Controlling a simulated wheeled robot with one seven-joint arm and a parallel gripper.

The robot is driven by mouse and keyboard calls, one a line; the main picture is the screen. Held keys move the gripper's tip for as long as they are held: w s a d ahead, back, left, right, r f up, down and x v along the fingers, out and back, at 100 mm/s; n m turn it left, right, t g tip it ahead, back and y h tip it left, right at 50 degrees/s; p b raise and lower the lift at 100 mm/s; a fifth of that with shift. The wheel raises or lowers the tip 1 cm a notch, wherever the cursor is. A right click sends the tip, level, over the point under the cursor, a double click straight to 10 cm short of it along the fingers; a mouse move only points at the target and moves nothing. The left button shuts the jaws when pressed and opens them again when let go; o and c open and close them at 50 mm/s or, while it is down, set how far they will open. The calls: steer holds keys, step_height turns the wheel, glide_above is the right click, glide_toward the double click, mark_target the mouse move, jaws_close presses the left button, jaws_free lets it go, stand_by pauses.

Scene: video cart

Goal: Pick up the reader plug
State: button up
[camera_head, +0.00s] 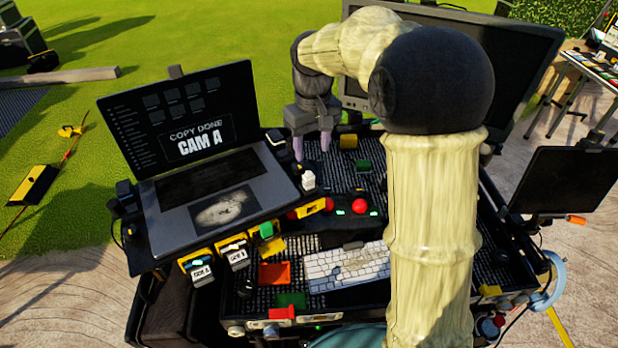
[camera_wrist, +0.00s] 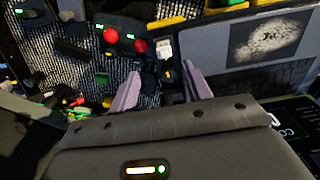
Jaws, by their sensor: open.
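A small white block with a dark base, which looks like the reader plug (camera_head: 308,181), stands on the cart beside the laptop's right edge. In the wrist view the same white piece (camera_wrist: 164,48) shows just beyond the gap between the fingers, with dark parts nearer me. My gripper (camera_head: 311,150) is open, its two pale purple fingers pointing down above and slightly behind the white piece. In the wrist view the fingers (camera_wrist: 165,80) are spread, with no object clearly held. I cannot tell whether the dark parts between them belong to the plug.
The open laptop (camera_head: 225,200) stands close on the left. Red knobs (camera_head: 359,205) lie to the right. A white keyboard (camera_head: 346,267) and card readers (camera_head: 236,252) are nearer the front. A large monitor (camera_head: 520,60) stands behind my arm.

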mark_target(309, 173)
steer(key=shift+f+p, duration=0.4)
steer(key=shift+f, duration=1.6)
steer(key=shift+f, duration=0.1)
steer(key=f+p, duration=0.1)
steer(key=f, duration=0.1)
steer(key=f+p, duration=0.2)
steer(key=shift+a, duration=0.4)
steer(key=shift+w+f, duration=0.1)
steer(key=shift+f, duration=0.4)
steer(key=c, duration=1.1)
